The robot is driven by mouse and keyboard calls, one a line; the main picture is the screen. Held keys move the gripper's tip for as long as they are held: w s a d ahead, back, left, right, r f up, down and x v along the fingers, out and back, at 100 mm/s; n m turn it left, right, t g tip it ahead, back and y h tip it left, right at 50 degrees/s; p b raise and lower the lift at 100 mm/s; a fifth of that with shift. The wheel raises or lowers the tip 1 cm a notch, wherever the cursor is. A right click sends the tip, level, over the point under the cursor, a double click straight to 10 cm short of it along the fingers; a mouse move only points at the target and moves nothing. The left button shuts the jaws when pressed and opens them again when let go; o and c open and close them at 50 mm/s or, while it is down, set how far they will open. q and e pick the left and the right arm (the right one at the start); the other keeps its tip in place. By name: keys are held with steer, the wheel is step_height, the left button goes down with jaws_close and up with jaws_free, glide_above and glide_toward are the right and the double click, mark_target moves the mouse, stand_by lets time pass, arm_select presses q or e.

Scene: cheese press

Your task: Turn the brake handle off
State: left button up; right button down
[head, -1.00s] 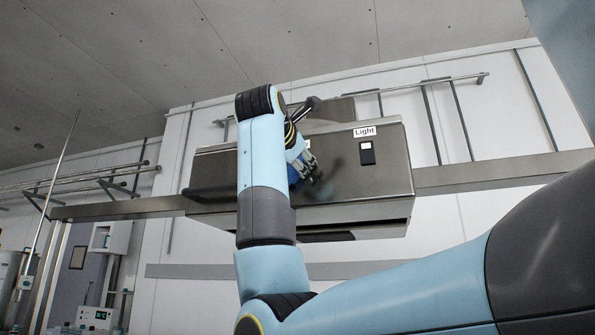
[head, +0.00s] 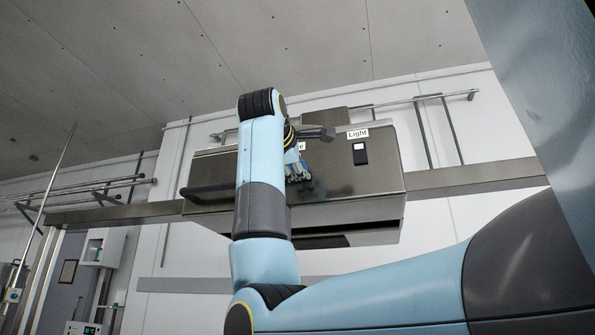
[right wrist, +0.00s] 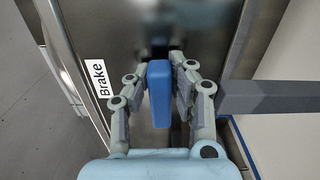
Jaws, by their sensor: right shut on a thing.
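The brake handle (right wrist: 160,93) is a blue block in the middle of the right wrist view, beside the white "Brake" label (right wrist: 100,78). My right gripper (right wrist: 160,85) is shut on it, with a finger on each side. In the head view, the same gripper (head: 299,172) is at the front of the steel control box (head: 375,185). My right arm covers part of the box there, and the handle is mostly hidden. The "Brake" label is nearly all hidden behind the arm. My left gripper is not in view.
A "Light" label (head: 358,134) and a black-and-white switch (head: 360,154) are on the box to the right of my gripper. A steel rail (head: 470,178) runs along the wall beside the box. A grey bar (right wrist: 270,98) crosses the right of the wrist view.

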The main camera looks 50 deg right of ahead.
steer(key=shift+f+m, duration=0.15)
steer(key=shift+m, duration=0.25)
steer(key=c, duration=1.2)
jaws_free()
steer(key=shift+o, duration=0.2)
steer(key=v, duration=1.2)
